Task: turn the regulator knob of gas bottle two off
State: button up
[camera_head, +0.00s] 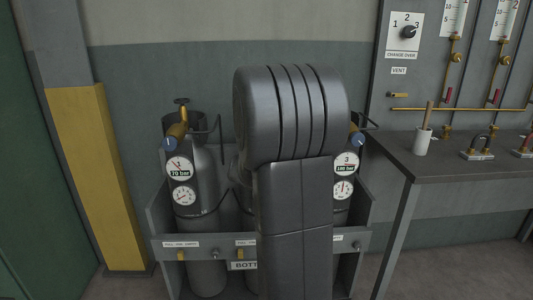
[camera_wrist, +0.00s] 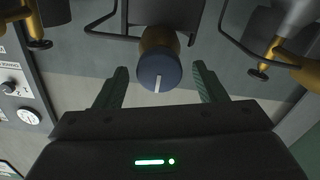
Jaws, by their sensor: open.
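A blue regulator knob (camera_wrist: 150,72) on a brass regulator (camera_wrist: 157,38) shows in the wrist view, with a white line pointing toward the picture's bottom. My gripper (camera_wrist: 161,75) is open, with one green finger on each side of the knob and visible gaps between. I cannot tell how deep the fingers reach. In the head view my arm hides the middle gas bottle, its knob and my gripper. The left bottle (camera_head: 207,193) has a blue knob (camera_head: 169,144) and a 70 bar label. The right bottle, mostly hidden, has a label (camera_head: 347,163) reading 3 and 180 bar.
The bottles stand in a grey rack (camera_head: 212,246). In the wrist view, neighbouring brass valves (camera_wrist: 39,43) and a bent bar (camera_wrist: 102,28) lie near. A bench (camera_head: 445,168) with a white cup (camera_head: 422,142) and a pipe panel stand right. A yellow pillar (camera_head: 100,175) stands left.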

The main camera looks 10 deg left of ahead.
jog(key=v, duration=1.2)
jog(key=shift+s, duration=0.35)
jog(key=shift+d, duration=0.1)
jog(key=x, duration=1.4)
